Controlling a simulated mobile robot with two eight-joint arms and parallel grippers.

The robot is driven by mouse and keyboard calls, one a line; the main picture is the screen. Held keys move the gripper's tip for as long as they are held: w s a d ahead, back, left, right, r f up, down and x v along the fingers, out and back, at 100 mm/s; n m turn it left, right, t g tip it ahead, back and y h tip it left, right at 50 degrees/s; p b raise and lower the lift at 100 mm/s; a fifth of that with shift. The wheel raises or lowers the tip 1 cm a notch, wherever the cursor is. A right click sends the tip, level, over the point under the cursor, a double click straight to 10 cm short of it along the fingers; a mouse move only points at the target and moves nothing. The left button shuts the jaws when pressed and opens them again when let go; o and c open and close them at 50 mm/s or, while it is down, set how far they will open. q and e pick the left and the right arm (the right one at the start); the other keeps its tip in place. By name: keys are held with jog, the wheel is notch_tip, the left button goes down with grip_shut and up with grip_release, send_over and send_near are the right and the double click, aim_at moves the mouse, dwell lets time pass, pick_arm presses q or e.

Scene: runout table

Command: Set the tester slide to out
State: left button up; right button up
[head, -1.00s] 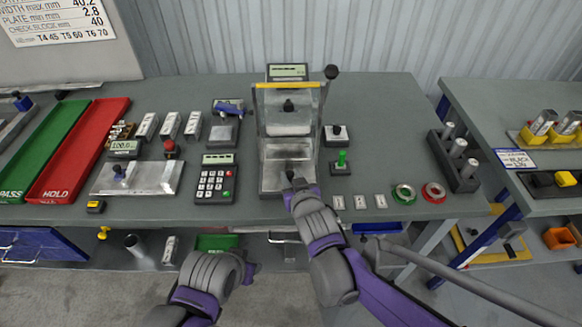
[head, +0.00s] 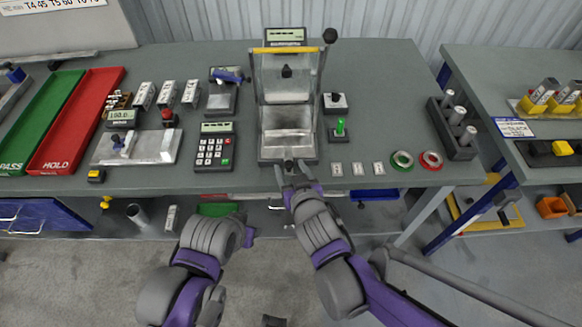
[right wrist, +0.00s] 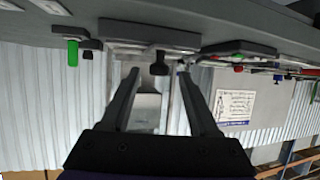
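The tester (head: 288,97) stands upright at the middle of the grey table, with a yellow top bar, a clear front and a black knob (head: 286,72) inside. Its pale metal lower plate (head: 287,146) lies toward me. My right gripper (head: 291,167) is at the plate's front edge, fingers apart. In the right wrist view, the open fingers (right wrist: 157,78) stand either side of a black knob (right wrist: 158,66) in line of sight; contact cannot be told. My left gripper (head: 250,234) hangs low before the table; its fingers are not clear.
A keypad (head: 214,151) stands left of the tester. A green lever (head: 340,127) and a black-knobbed box (head: 335,102) stand close on its right. Green and red rings (head: 401,160) and small labelled blocks lie near the front edge. Red tray (head: 78,120) is far left.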

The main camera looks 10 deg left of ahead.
pick_arm(q)
jog(key=shift+w, duration=0.1)
jog(key=shift+w+r+p, duration=0.25)
jog(key=shift+r+p, duration=0.25)
jog(key=shift+r, duration=0.2)
jog(key=shift+w+r+p, duration=0.2)
jog(key=shift+r+p, duration=0.3)
jog(key=shift+r, duration=0.15)
pick_arm(e)
jog(key=v, duration=1)
jog(key=shift+s+d+r, duration=0.15)
jog(key=shift+s+d, duration=0.05)
jog(key=shift+s, duration=0.1)
jog(key=s+d+f+m+g+h, duration=0.1)
jog(key=d+f+m+g+h, duration=0.1)
jog(key=d, duration=0.6)
jog(key=s+d+f+m+g+h, duration=0.2)
jog(key=d, duration=0.6)
jog(key=s+d+f+m+g+h, duration=0.1)
jog(key=s+d+f+g+h, duration=0.1)
jog(key=d, duration=0.6)
jog(key=shift+s+f+m, duration=0.25)
jog(key=shift+f+m, duration=0.1)
jog(key=shift+m, duration=0.05)
pick_arm(q)
jog(key=shift+a, duration=0.1)
pick_arm(e)
jog(key=shift+a, duration=0.15)
